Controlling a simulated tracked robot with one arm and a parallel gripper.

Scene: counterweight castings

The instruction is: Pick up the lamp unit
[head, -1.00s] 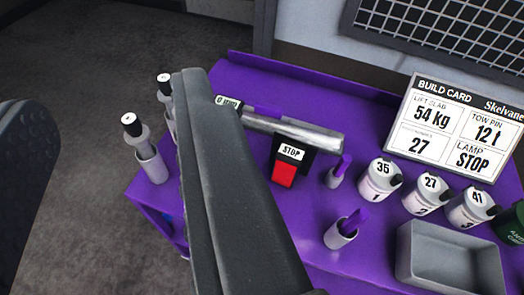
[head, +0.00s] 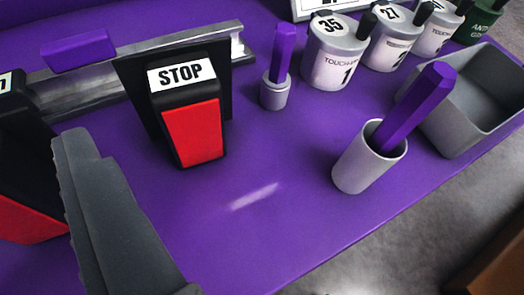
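The lamp unit (head: 196,112) with a white STOP label is a black block with a red sloping front face. It stands on the purple bench, left of the middle of the view, and nothing covers its front. A second lamp unit (head: 20,205), also black and red, is cut off by the left edge; only the end of its label shows. My gripper (head: 100,205) shows one dark grey finger at lower left, in front of the second unit and apart from the STOP unit. The other finger is out of frame. The space left of the visible finger shows no closed jaw, so my gripper is open.
A grey metal rail (head: 110,75) lies behind the lamps with a purple block (head: 78,50) on it. Purple-handled tools stand in a small cup (head: 276,93) and a larger cup (head: 365,160). Numbered pots (head: 335,65) and a grey bin (head: 450,115) stand right. The front bench is clear.

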